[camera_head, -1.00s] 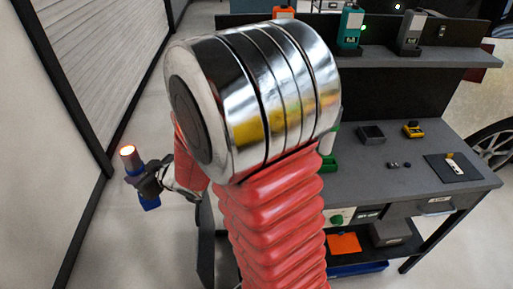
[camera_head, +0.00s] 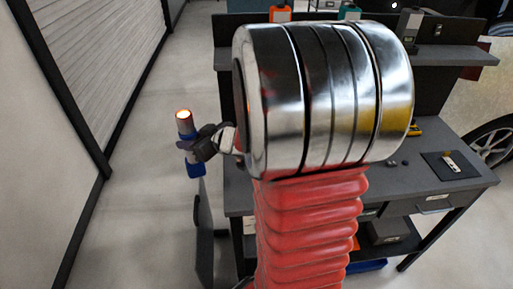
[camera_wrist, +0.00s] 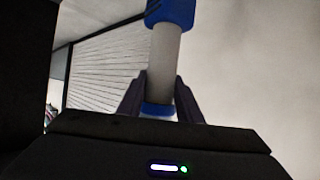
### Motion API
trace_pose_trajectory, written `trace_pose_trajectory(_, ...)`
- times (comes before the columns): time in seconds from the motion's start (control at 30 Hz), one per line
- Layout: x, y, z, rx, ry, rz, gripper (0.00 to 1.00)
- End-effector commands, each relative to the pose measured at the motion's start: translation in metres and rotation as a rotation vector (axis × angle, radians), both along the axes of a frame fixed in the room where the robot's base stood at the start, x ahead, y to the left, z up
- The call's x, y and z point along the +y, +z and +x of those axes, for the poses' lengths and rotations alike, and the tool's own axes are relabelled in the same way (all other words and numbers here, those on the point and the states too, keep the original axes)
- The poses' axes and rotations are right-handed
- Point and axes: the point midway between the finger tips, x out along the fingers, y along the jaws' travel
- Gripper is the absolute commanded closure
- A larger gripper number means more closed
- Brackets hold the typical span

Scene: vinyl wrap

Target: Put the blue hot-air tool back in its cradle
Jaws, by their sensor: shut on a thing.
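The hot-air tool (camera_head: 185,124) is held upright in the air at the left of the workbench in the head view. It has a grey barrel, a blue lower part and a glowing orange tip at the top. My gripper (camera_head: 203,145) is shut on it around its middle. In the wrist view the tool (camera_wrist: 165,52) stands between the two dark fingers of my gripper (camera_wrist: 162,82), with blue parts above and below a grey section. I cannot make out the cradle; my arm hides much of the bench.
The grey workbench (camera_head: 402,189) stands to the right, with a raised shelf (camera_head: 455,52) carrying several devices. A dark mat (camera_head: 440,168) with a small item lies at its right. Open floor (camera_head: 140,180) is at the left, beside a slatted wall (camera_head: 95,60).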

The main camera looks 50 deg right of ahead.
Motion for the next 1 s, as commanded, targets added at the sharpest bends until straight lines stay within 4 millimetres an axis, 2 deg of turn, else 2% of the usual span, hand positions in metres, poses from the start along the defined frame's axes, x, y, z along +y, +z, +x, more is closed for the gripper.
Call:
trace_pose_trajectory(0.03,-0.015,0.005,-0.006,-0.004,-0.015,-0.002,1.0)
trace_pose_trajectory(0.1,-0.03,0.007,-0.015,-0.003,-0.03,-0.003,1.0)
trace_pose_trajectory(0.5,-0.112,0.022,-0.077,-0.002,-0.11,-0.003,1.0)
trace_pose_trajectory(1.0,-0.187,0.03,-0.179,-0.001,-0.213,-0.002,1.0)
